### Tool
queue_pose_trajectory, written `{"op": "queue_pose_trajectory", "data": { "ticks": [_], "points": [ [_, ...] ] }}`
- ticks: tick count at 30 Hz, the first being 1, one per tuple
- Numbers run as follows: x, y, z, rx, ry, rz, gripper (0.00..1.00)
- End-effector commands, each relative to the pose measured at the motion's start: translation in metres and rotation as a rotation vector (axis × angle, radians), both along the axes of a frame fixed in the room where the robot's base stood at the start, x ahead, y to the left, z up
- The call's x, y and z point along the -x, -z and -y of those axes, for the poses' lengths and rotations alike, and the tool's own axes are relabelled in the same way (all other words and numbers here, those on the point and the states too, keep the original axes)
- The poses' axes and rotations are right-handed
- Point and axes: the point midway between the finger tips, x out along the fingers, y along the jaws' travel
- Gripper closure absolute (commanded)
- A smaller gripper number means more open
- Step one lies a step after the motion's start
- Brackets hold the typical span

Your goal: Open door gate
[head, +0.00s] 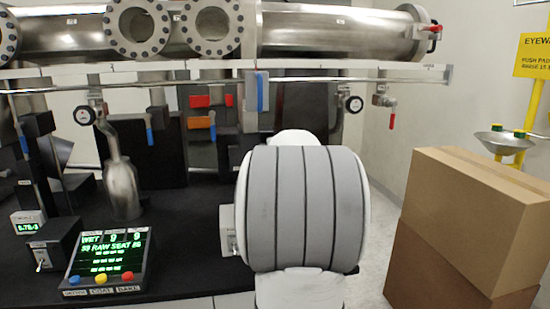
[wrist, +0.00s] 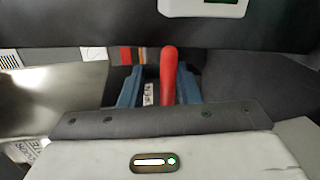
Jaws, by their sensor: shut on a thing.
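In the wrist view a red handle (wrist: 169,68) stands upright between the two blue fingers of my gripper (wrist: 160,92), which is shut on it. A small printed label (wrist: 149,94) shows beside the handle. What the handle is fixed to is hidden behind the gripper's dark front bar. In the head view my arm covers the middle, and the gripper is hidden behind it. No part that is clearly a door gate can be made out.
A steel chamber pipe (head: 340,32) with round flanges runs along the top, above a thin rail (head: 330,79). A control box (head: 108,258) stands on the black bench (head: 185,262) at left. Stacked cardboard boxes (head: 475,215) and an eyewash basin (head: 503,142) are at right.

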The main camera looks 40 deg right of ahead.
Motion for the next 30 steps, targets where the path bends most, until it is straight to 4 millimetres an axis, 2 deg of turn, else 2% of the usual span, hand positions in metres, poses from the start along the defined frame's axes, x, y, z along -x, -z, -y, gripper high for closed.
{"op": "queue_pose_trajectory", "data": {
  "ticks": [1,3,20,23,30],
  "points": [
    [-0.001,-0.006,-0.001,0.006,-0.003,0.009,0.75],
    [0.0,-0.005,0.0,0.005,-0.002,0.009,0.69],
    [0.004,-0.001,0.002,-0.001,0.007,0.001,0.69],
    [0.011,-0.003,-0.002,-0.002,0.008,0.002,0.69],
    [0.042,-0.011,-0.023,0.0,0.007,0.002,0.69]
  ]
}}
